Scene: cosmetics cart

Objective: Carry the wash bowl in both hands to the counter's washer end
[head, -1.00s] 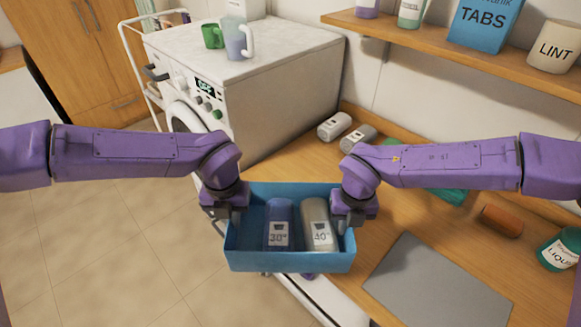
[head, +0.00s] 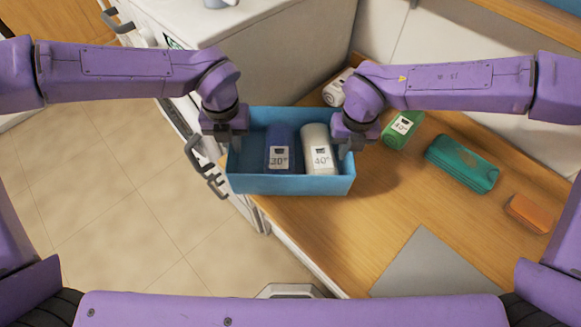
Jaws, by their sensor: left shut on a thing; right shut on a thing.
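The blue wash bowl (head: 290,185) is a rectangular tub between my two grippers. A dark blue container marked 30° (head: 279,146) and a pale one marked 40° (head: 318,148) stand side by side in it. My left gripper (head: 236,141) is shut on its left wall and my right gripper (head: 346,148) on its right wall. The bowl looks level, above the counter's (head: 330,222) washer end, its left part over the front edge. I cannot tell whether its bottom touches the wood. The washer (head: 270,45) stands just behind it.
A white container (head: 336,90) lies behind my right gripper. A green 40° container (head: 403,128), a teal case (head: 462,164) and an orange block (head: 530,213) lie to the right. A grey mat (head: 437,268) lies nearer me. Bare wood lies right of the bowl.

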